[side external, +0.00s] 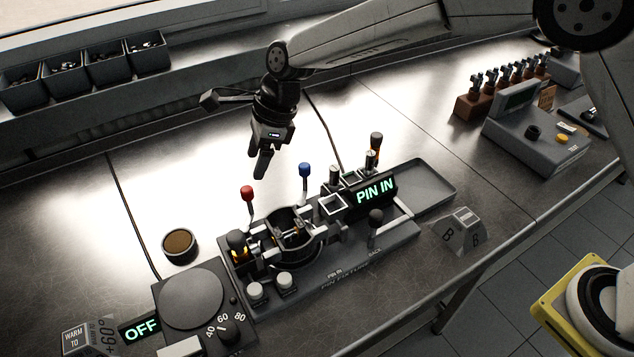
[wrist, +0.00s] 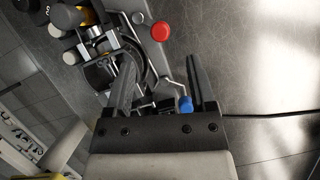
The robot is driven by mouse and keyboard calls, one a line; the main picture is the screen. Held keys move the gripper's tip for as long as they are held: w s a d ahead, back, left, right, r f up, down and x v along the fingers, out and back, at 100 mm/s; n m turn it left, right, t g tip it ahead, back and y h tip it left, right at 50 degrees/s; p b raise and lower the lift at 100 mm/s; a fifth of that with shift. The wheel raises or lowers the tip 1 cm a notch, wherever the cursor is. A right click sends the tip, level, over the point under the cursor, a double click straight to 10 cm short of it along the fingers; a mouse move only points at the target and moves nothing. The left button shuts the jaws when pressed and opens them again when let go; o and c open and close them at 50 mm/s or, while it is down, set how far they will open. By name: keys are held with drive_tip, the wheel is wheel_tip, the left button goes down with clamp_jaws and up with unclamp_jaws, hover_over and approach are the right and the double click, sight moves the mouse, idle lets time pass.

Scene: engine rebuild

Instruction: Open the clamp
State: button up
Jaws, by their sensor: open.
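The pin fixture (side external: 345,268) stands on the bench with a round black clamp-like holder (side external: 318,250) at its middle. Behind the holder rise a red-knobbed lever (side external: 247,192) and a blue-knobbed lever (side external: 305,169), both standing up. I cannot tell which lever works the clamp. My gripper (side external: 258,162) is open and empty, pointing down above and behind the fixture, apart from both levers. In the wrist view the blue knob (wrist: 186,104) appears between my fingers (wrist: 160,85), and the red knob (wrist: 160,31) lies beyond the fingertips.
A lit "PIN IN" display (side external: 376,197) and a black-knobbed lever (side external: 376,216) are on the fixture's right. A hot plate (side external: 192,296) with an "OFF" display stands front left. A round brown-topped cup (side external: 180,245) sits left. The bench behind the fixture is clear.

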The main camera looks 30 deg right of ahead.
sight(247, 188)
drive_tip(key=shift+x, duration=3.55)
drive_tip(key=shift+r, duration=0.1)
clamp_jaws()
